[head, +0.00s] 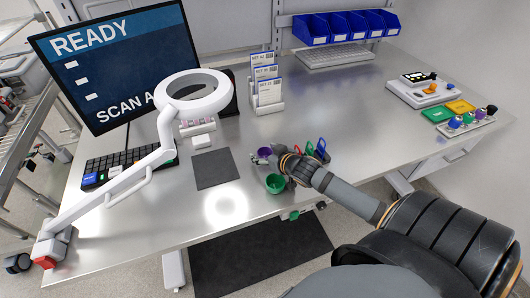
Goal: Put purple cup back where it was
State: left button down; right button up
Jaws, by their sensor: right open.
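The purple cup (264,152) is small in the head view, near the front middle of the metal table, just left of my right gripper (267,159). My right gripper is open, with its fingers close to the cup and covering part of it. I cannot tell whether they touch it. A green cup (275,184) stands just in front of the gripper, near the table's front edge. My left gripper is not in view.
A dark square mat (215,169) and a bright light spot lie left of the cups. A white ring lamp (193,93) arches over the left side. Red and blue items (321,150) stand behind my right wrist. Card holders (267,85) stand farther back. The table's centre right is clear.

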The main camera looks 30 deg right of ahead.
jog(key=shift+r, duration=0.2)
jog(key=p+v, duration=1)
jog(key=v, duration=0.1)
jog(key=shift+r, duration=0.2)
jog(key=shift+s+p, duration=0.4)
jog(key=shift+s, duration=0.1)
jog(key=shift+f, duration=0.1)
